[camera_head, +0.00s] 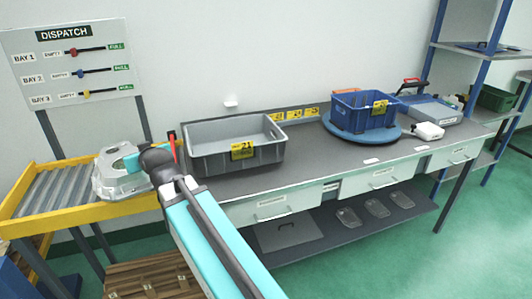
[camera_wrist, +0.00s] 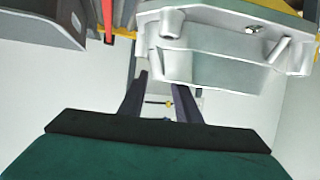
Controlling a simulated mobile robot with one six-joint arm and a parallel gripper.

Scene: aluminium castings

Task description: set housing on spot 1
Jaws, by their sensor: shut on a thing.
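The housing (camera_head: 112,184) is a pale grey aluminium casting at the yellow-framed roller conveyor on the left of the head view. In the wrist view the housing (camera_wrist: 215,67) fills the upper right, with its bosses and side wall showing. My gripper (camera_head: 122,158) is at the housing's upper part, and my wrist hides some of the casting. In the wrist view my gripper (camera_wrist: 164,85) has its two dark fingers reaching up to the housing's edge, shut on it. I cannot tell whether the housing touches the rollers. No mark for spot 1 is readable.
The roller conveyor (camera_head: 62,194) has a yellow rim. A grey bin (camera_head: 208,158) labelled 21 stands on the bench (camera_head: 310,157) beside it. A blue crate (camera_head: 349,112) sits on a round blue turntable (camera_head: 372,136). The bench middle is clear. A dispatch board (camera_head: 68,62) stands behind the conveyor.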

